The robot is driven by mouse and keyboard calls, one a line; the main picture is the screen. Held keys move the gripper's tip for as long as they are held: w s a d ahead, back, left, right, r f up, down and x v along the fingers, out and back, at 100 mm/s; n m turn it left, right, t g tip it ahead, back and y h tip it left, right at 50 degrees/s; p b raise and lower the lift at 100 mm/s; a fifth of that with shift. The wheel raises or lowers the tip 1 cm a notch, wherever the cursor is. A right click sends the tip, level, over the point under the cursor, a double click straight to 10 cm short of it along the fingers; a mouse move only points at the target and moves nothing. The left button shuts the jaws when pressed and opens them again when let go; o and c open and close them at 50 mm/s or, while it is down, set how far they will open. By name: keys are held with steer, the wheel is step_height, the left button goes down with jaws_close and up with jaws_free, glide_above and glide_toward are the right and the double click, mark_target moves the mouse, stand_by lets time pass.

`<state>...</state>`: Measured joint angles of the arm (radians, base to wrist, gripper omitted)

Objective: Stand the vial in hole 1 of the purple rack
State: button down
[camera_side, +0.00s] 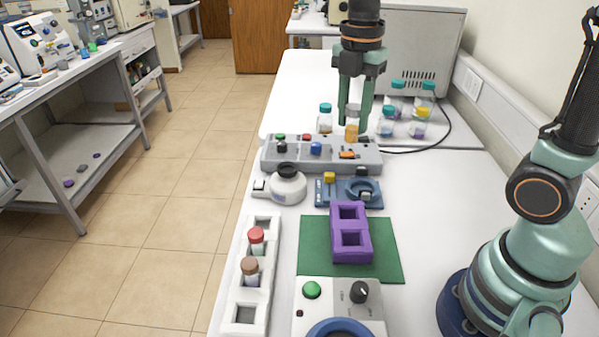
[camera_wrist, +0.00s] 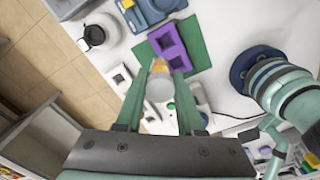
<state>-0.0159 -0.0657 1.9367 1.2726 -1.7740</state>
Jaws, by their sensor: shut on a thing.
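The vial (camera_side: 351,131) has amber contents and a pale upper part, and stands roughly upright between the fingers of my gripper (camera_side: 353,112). My gripper is shut on it, beyond the grey button panel in the side view. In the wrist view the vial (camera_wrist: 160,87) sits between the two green fingers of my gripper (camera_wrist: 161,74). The purple rack (camera_side: 351,257) lies on a green mat (camera_side: 316,262), with two square holes that look empty. It also shows in the wrist view (camera_wrist: 183,62). No hole number is legible. Whether the vial touches the surface below is unclear.
A grey panel (camera_side: 268,160) with buttons, a white flask-like device (camera_side: 288,188) and a blue fixture (camera_side: 325,196) stand between vial and rack. A white rack (camera_side: 266,226) holds two capped vials at left. Several teal- and yellow-capped vials (camera_side: 419,111) stand at back right.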

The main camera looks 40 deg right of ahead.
steer(key=shift+s, duration=0.7)
glide_toward(349, 230)
steer(key=w+d+f, duration=0.1)
steer(key=f, duration=0.1)
steer(key=w+d+f, duration=0.1)
steer(key=f, duration=0.1)
steer(key=w+d+f, duration=0.1)
steer(key=f, duration=0.1)
steer(key=shift+w+d+f, duration=0.25)
steer(key=shift+d, duration=0.1)
steer(key=shift+f, duration=0.2)
steer(key=c, duration=0.5)
jaws_free()
steer(key=shift+r, duration=0.1)
